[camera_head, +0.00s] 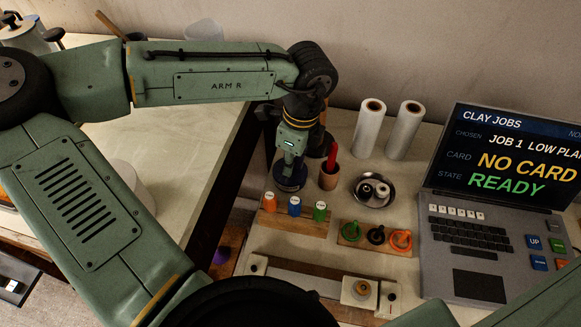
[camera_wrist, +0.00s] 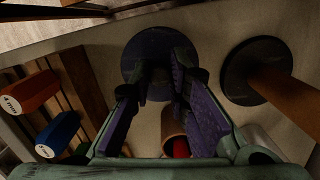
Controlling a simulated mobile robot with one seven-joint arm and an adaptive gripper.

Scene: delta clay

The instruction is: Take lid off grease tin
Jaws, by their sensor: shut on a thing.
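My gripper (camera_head: 289,168) points down at the far left of the bench, behind the row of coloured blocks. In the wrist view its purple-padded fingers (camera_wrist: 161,88) are shut on the middle of a dark blue round lid (camera_wrist: 152,47). The lid's dark rim also shows below the gripper in the head view (camera_head: 290,185). The lid hides the grease tin's body, and I cannot tell whether the lid is seated or raised.
A cup with a red tool (camera_head: 328,178) stands close at the gripper's right. Orange, blue and green blocks (camera_head: 295,206) sit in front. A dark disc (camera_wrist: 252,65) with a brown cylinder is beside the lid. A metal bowl (camera_head: 372,203) and laptop (camera_head: 465,225) are further right.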

